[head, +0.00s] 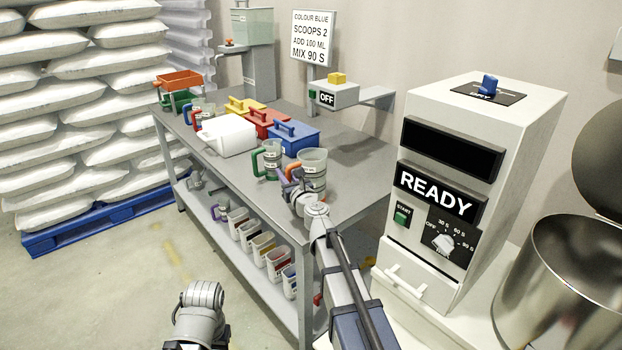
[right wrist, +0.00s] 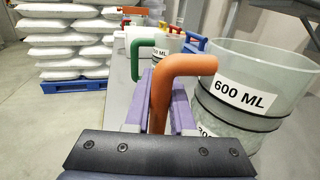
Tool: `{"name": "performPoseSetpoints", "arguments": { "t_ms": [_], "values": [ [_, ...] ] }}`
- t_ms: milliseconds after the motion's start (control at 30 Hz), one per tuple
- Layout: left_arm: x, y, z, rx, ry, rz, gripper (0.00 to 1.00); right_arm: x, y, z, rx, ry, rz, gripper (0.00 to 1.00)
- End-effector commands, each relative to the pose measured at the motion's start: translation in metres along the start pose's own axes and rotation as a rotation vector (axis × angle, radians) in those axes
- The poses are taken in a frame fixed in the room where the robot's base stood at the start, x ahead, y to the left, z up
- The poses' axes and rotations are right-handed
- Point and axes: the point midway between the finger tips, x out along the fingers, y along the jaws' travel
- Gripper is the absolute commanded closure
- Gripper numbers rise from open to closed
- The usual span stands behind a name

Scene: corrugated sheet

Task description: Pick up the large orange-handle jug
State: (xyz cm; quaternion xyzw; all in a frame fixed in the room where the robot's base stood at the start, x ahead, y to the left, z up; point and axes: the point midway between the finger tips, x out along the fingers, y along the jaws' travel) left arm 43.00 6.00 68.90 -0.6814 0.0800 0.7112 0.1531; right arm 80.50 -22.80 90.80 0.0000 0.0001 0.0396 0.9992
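The large orange-handle jug (head: 314,165) is clear with dark bands and stands upright on the grey table near its front edge. In the right wrist view the jug (right wrist: 265,75) carries a 600 ML label, and its orange handle (right wrist: 162,95) runs down between my purple fingers. My right gripper (head: 287,184) is at the handle, on the jug's near left side. In the right wrist view the gripper (right wrist: 160,110) has one finger on each side of the handle, with no clear gap showing, and looks shut on it. My left gripper is out of view; only part of that arm shows.
A green-handle jug (head: 267,160) stands close to the left of the orange-handle jug. Blue (head: 293,140), red and yellow lidded boxes and a white container (head: 229,136) stand farther back. The READY machine (head: 460,190) is at the right. The table's right end (head: 360,165) is clear.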

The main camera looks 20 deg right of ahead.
Motion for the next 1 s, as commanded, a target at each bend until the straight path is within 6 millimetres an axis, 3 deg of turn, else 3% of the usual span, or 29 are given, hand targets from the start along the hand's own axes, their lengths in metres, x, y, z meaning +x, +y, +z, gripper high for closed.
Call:
{"name": "performPoseSetpoints", "arguments": {
  "t_ms": [100,1000],
  "values": [
    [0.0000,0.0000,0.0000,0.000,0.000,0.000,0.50,-0.0001,0.0000,0.0000,0.000,0.000,0.000,1.00],
    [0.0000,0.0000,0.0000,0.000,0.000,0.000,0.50,-0.0002,-0.0001,0.0000,0.000,0.000,0.000,1.00]
  ]
}}
